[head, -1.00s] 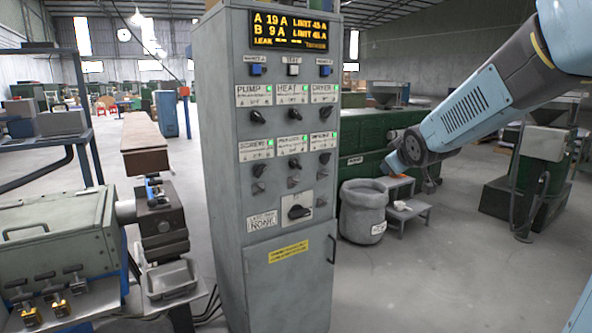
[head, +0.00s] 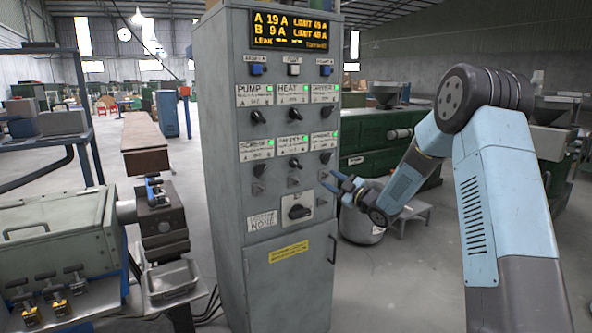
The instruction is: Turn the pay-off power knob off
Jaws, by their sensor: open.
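The grey control cabinet (head: 275,220) stands upright in the middle of the head view, with two rows of black knobs. The upper labels read PUMP, HEAT and DRYER. The lower row's left label reads SCREW; its middle label, perhaps PAY-OFF, and right label are blurred. The lower middle knob (head: 295,163) sits under that middle label, with a lit green lamp beside the label. I cannot read its exact setting. Contact cannot be told.
A larger rotary switch (head: 299,211) sits low on the cabinet, above a door with a handle (head: 332,249). A grey bin (head: 362,228) stands behind my arm. A bench machine (head: 60,235) with a metal tray (head: 172,279) is at left. Floor at front right is clear.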

